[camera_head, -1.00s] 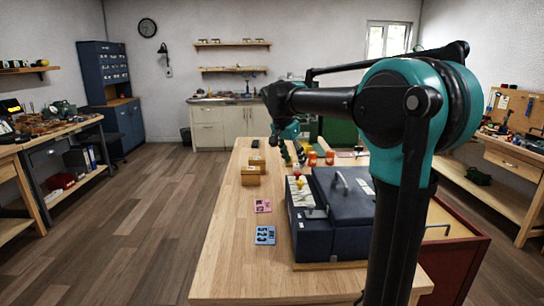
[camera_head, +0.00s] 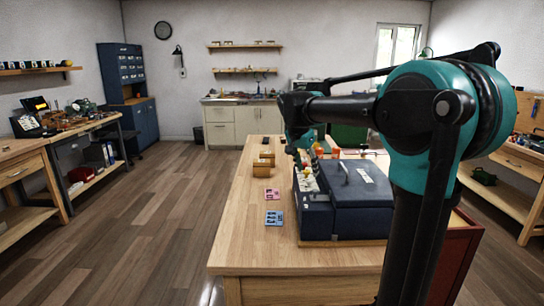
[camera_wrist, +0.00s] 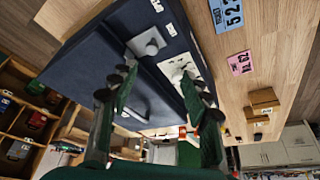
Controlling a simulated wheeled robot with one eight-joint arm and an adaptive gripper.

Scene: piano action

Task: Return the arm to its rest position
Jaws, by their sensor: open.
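My arm reaches from the right side of the head view over the workbench (camera_head: 240,236). My gripper (camera_head: 304,139) is at the far end of the arm, small and partly dark in that view, above the bench near the dark blue case. In the wrist view my gripper (camera_wrist: 158,95) shows two green fingers with dark tips spread apart, with nothing between them touching. Behind the fingers is the dark blue case (camera_wrist: 95,55), with a grey handle. The case (camera_head: 350,205) also stands on the bench in the head view, left of my arm column.
A blue number card (camera_head: 274,218) and a pink card (camera_head: 272,194) lie on the bench left of the case. Small wooden blocks (camera_head: 262,168) stand farther back. Orange jars (camera_head: 336,153) stand behind the case. The bench's left strip is mostly clear.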

